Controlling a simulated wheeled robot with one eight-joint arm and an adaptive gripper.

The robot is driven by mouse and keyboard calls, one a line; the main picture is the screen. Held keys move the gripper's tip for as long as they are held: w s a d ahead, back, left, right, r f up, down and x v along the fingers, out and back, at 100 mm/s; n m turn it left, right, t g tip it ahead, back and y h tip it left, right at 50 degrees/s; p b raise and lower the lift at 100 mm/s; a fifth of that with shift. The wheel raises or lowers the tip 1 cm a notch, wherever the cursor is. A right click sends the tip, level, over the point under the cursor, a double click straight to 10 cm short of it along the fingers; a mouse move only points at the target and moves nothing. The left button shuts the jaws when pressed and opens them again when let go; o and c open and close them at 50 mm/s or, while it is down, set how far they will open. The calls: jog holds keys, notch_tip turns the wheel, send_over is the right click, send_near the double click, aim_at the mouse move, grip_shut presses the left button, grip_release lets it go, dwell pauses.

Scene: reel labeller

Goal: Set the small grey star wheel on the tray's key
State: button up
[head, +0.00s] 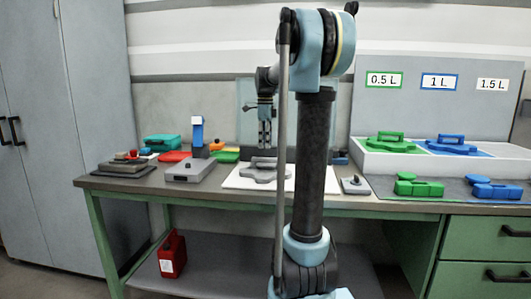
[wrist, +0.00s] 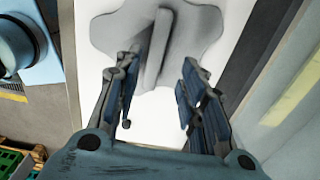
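The grey star wheel (head: 259,174) lies flat on a white board (head: 232,182) in the middle of the bench. In the wrist view the wheel (wrist: 198,28) shows rounded lobes and a raised straight grip bar (wrist: 158,45). My gripper (head: 265,146) hangs pointing down just above the wheel. In the wrist view its two fingers (wrist: 160,66) are apart, one on each side of the bar, with nothing held. Part of the wheel is hidden by my fingers and arm. The long white tray (head: 382,163) stands at the right; I cannot make out its key.
Green (head: 385,144) and blue (head: 458,146) handled pieces sit in the tray, with matching pieces on the mat before it. A small grey block (head: 355,185) is right of the board. A grey machine with a blue post (head: 197,137) stands left. The tray's right end looks bare.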

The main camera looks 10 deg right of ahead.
notch_tip(320, 180, up, 7)
jog(key=s+f+n+t, duration=0.2)
jog(key=s+f+n, duration=1.9)
jog(key=s+f, duration=1)
jog(key=s, duration=0.3)
jog(key=shift+s+d+f+n, duration=0.15)
jog(key=shift+s+f+n, duration=0.25)
jog(key=shift+w, duration=0.1)
jog(key=shift+w+f, duration=0.2)
jog(key=shift+w, duration=0.15)
jog(key=shift+c, duration=0.4)
